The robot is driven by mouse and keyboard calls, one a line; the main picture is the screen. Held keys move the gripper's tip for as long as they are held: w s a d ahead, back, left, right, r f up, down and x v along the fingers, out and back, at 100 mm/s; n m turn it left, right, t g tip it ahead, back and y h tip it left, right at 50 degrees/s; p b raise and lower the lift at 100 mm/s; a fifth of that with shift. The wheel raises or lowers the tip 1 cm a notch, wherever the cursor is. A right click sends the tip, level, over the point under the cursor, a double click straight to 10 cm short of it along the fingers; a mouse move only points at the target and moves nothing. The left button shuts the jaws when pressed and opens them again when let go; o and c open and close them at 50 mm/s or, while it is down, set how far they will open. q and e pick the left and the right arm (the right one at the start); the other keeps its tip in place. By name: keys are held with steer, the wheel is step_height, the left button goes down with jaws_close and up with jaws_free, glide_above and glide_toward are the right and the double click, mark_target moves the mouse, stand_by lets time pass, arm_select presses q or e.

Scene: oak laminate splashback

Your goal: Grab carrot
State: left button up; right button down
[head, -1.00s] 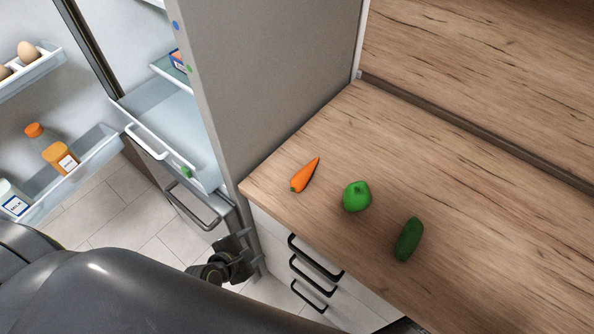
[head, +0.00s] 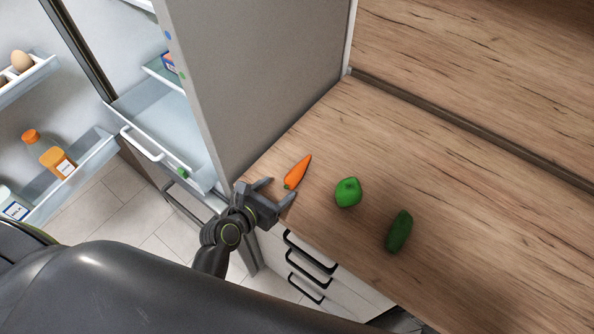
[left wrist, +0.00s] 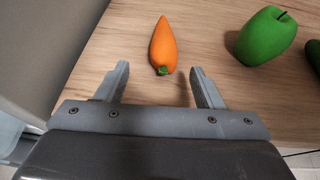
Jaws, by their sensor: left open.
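An orange carrot (head: 298,172) lies on the wooden counter near its left front corner, beside the fridge side. My left gripper (head: 276,189) is open at the counter's front edge, just short of the carrot, with nothing between its fingers. In the left wrist view the carrot (left wrist: 163,46) lies ahead of the open fingers of the gripper (left wrist: 157,84), roughly in line with the gap. Its green stem end points toward the gripper and its tip points away. The right gripper is not in view.
A green pepper-like vegetable (head: 348,192) and a cucumber (head: 398,231) lie to the right of the carrot on the counter (head: 470,190). The fridge side panel (head: 262,70) stands close on the left. Black drawer handles (head: 310,254) stick out below the counter edge.

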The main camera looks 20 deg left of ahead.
mark_target(294, 176)
arm_select(q)
steer(key=shift+x, duration=1.55)
steer(key=x, duration=0.3)
steer(key=p+x, duration=0.1)
steer(key=shift+w+d+r, duration=0.2)
steer(key=shift+d, duration=0.15)
steer(key=shift+w+f, duration=0.15)
steer(key=shift+w, duration=0.2)
steer(key=shift+c, duration=0.4)
steer(key=c, duration=1)
